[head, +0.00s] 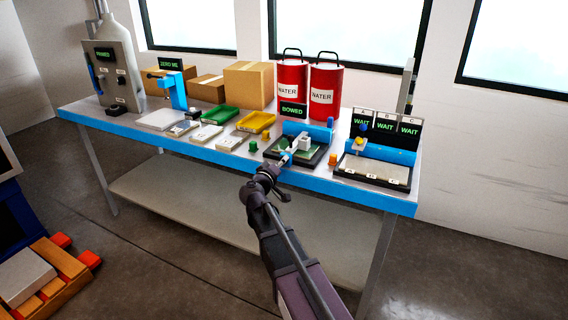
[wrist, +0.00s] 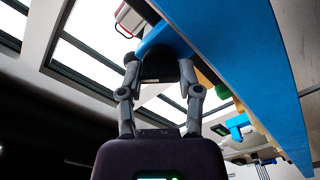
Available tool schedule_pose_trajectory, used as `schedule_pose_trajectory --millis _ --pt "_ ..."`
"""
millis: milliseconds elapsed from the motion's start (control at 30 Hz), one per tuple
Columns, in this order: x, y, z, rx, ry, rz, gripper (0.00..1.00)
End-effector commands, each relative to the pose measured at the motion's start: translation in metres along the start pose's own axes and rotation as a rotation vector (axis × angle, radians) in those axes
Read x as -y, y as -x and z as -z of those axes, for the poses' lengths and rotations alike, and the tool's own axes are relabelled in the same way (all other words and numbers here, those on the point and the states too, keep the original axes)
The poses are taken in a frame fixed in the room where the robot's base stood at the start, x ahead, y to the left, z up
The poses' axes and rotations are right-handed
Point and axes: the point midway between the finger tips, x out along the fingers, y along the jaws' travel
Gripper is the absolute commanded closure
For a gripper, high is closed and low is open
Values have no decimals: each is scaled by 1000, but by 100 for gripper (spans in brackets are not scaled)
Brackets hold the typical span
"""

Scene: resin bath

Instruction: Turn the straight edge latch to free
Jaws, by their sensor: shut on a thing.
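The fixture under the sign "BOWED" (head: 293,112) stands on the bench, with a dark tray (head: 316,159) holding a green board and a white block (head: 303,143). My gripper (head: 284,159) reaches this tray's front left edge from the bench's front. In the wrist view, my gripper's fingers (wrist: 160,60) are closed in at a blue rounded part (wrist: 163,36), which I take for the straight edge latch. A dark part fills the space between the fingers. The latch's angle is largely hidden by my gripper, and I cannot tell whether it is locked or free.
Right of it is a station with "WAIT" signs (head: 385,127) and a tray. An orange knob (head: 332,159) and a green knob (head: 253,146) stand nearby. Red water drums (head: 325,93) stand behind. Green (head: 222,116) and yellow (head: 255,122) trays lie left. The blue bench edge (head: 230,158) runs along the front.

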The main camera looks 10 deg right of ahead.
Motion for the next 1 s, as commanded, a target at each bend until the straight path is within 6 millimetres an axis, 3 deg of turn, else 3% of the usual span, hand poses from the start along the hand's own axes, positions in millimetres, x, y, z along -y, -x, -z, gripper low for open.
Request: schedule_pose_trajectory --millis 667,700,800,1000 --pt "0 2 -2 3 95 1 100" --pt "0 2 -2 3 95 1 52" --pt "0 2 -2 2 95 1 22" --pt "0 1 -1 1 96 1 20"
